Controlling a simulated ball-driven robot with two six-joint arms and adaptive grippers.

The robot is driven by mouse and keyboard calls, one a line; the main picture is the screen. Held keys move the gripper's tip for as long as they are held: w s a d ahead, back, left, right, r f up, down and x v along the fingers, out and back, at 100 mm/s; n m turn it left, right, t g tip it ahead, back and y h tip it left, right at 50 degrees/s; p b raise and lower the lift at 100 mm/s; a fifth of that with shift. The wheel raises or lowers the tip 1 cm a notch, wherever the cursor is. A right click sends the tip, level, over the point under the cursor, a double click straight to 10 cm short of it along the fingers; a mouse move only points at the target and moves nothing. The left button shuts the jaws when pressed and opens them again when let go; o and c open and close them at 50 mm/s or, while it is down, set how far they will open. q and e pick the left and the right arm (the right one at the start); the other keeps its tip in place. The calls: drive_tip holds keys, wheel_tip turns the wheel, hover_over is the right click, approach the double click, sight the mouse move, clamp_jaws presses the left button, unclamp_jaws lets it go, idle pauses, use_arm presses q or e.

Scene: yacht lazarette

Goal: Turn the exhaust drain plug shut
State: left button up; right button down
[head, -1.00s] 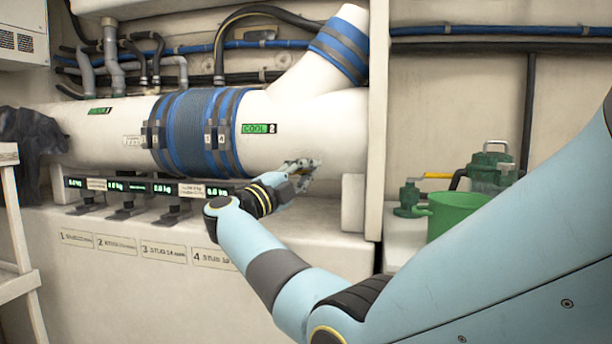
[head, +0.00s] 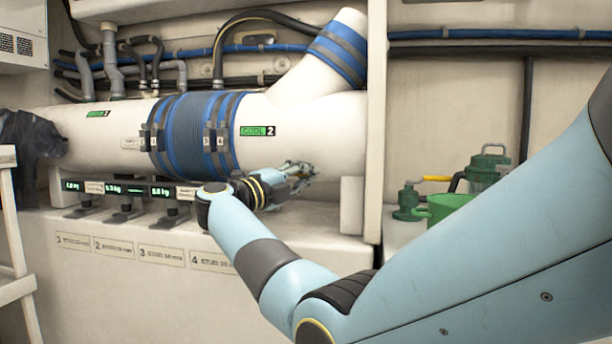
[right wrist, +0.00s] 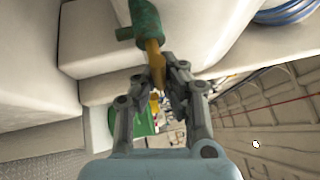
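The exhaust drain plug shows near the top of the right wrist view, with a green body (right wrist: 147,22) and a brass-yellow handle (right wrist: 155,58) reaching down to my fingertips. My right gripper (right wrist: 160,76) has its fingers close on both sides of this handle and appears shut on it. In the head view, my right gripper (head: 303,170) is at the lower side of the white exhaust pipe (head: 310,125), right of the blue bellows (head: 186,135). There the fingers largely hide the plug, and its turn angle cannot be read. My left gripper is not in view.
A green valve (head: 407,203) with a yellow lever and a green bucket (head: 445,207) stand on the right. A white upright panel (head: 376,120) divides them from the pipe. Small displays (head: 118,188) line the ledge below the pipe. A white step frame (head: 12,230) is at far left.

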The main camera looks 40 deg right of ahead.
drive_tip(key=c, duration=1.4)
unclamp_jaws()
drive_tip(key=shift+f, duration=0.15)
drive_tip(key=shift+o, duration=0.2)
drive_tip(key=shift+a, duration=0.1)
drive_tip(key=s+a+f, duration=0.1)
drive_tip(key=a+f, duration=0.1)
drive_tip(key=a, duration=0.9)
drive_tip(key=shift+s+a, duration=0.3)
drive_tip(key=shift+a, duration=0.05)
